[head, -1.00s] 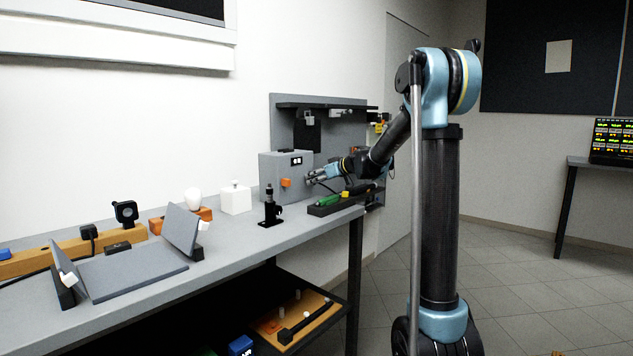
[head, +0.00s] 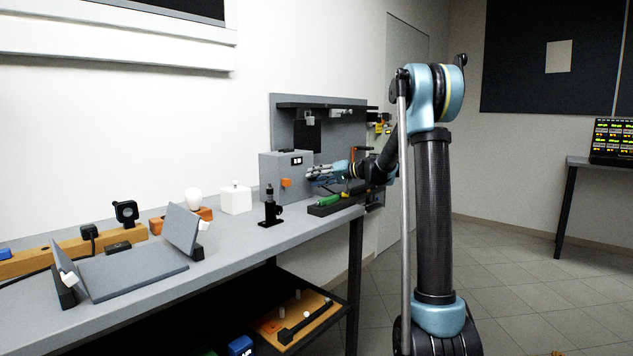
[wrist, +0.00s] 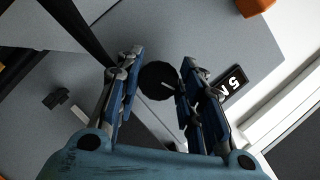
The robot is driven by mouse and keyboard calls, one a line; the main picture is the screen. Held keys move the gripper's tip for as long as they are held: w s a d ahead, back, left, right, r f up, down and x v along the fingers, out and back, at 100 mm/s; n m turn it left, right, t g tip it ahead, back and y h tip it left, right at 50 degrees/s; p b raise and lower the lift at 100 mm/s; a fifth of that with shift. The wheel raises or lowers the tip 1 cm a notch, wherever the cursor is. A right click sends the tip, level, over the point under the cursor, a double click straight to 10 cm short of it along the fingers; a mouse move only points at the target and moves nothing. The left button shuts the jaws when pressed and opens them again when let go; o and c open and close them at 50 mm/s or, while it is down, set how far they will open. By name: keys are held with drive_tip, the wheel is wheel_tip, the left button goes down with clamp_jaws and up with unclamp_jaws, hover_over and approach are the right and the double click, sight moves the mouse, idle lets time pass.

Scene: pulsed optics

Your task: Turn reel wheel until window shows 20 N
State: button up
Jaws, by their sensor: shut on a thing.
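The grey box (head: 273,170) stands at the back of the bench, with a small black display window (head: 297,161) on its front. In the wrist view the window (wrist: 231,86) appears turned and seems to read 5 N. The reel wheel (wrist: 157,76) is a dark disc with a small pale mark, between my fingers in the wrist view. My gripper (head: 309,173) is at the box's right side and is shut on the wheel. The fingers hide part of the wheel's edge, and the wheel is not clear in the head view.
A black optic post (head: 271,208) and a white cube (head: 235,199) stand to the left. A dark tray (head: 333,208) with a green-handled tool (head: 327,201) lies below my gripper. A grey panel with a shelf rises behind.

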drive_tip(key=m+y, duration=0.1)
drive_tip(key=m, duration=0.2)
drive_tip(key=shift+w+d+m+y, duration=0.2)
drive_tip(key=shift+m+y, duration=0.1)
drive_tip(key=shift+y, duration=0.1)
drive_tip(key=shift+f+m+y, duration=0.1)
drive_tip(key=shift+m+y, duration=0.5)
drive_tip(key=shift+m, duration=0.7)
drive_tip(key=o, duration=1.1)
drive_tip(key=shift+c, duration=0.2)
drive_tip(key=shift+s+a, duration=0.1)
